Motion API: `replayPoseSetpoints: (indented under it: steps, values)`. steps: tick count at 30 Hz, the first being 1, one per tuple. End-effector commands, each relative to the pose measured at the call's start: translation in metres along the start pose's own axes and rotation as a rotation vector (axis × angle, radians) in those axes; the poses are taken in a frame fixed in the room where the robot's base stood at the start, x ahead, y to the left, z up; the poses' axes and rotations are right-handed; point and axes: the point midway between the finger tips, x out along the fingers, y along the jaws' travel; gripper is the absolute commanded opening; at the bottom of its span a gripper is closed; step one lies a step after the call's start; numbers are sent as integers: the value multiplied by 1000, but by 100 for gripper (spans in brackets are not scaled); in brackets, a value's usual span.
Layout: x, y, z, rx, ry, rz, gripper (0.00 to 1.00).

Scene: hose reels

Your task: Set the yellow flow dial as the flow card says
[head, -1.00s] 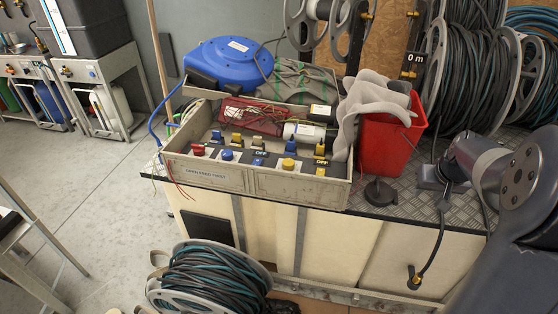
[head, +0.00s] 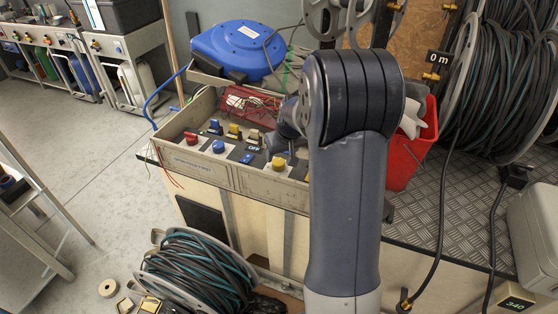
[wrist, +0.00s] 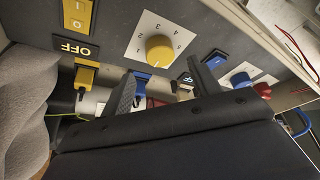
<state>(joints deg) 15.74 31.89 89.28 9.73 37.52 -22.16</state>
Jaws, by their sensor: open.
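The yellow flow dial (wrist: 159,50) is a round knob on a white plate with numerals, set in the grey panel. I cannot make out its exact setting. It also shows in the head view (head: 279,163). My gripper (wrist: 160,88) is open, its two dark fingers spread below the dial in the wrist view, with nothing between them. The fingers look apart from the dial. In the head view my arm stands in front of the panel's right part and hides the fingertips. I cannot identify a flow card in either view.
A blue knob (head: 218,146) and a red knob (head: 191,138) sit left of the dial. A red bucket (head: 404,160) stands right of my arm. A small display (head: 515,303) reads 340.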

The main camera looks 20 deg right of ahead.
Motion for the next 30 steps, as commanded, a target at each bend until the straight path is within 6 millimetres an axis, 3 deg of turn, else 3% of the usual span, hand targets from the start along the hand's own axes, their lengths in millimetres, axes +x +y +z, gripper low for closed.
replayPoseSetpoints:
  steps: [3, 9, 22, 30]
  values:
    - [23, 0, 0, 0, -2, -1, 59]
    - [46, 0, 0, 0, -2, 0, 59]
    - [54, 0, 0, 0, 1, 1, 59]
    - [54, 0, 0, 0, 1, 1, 37]
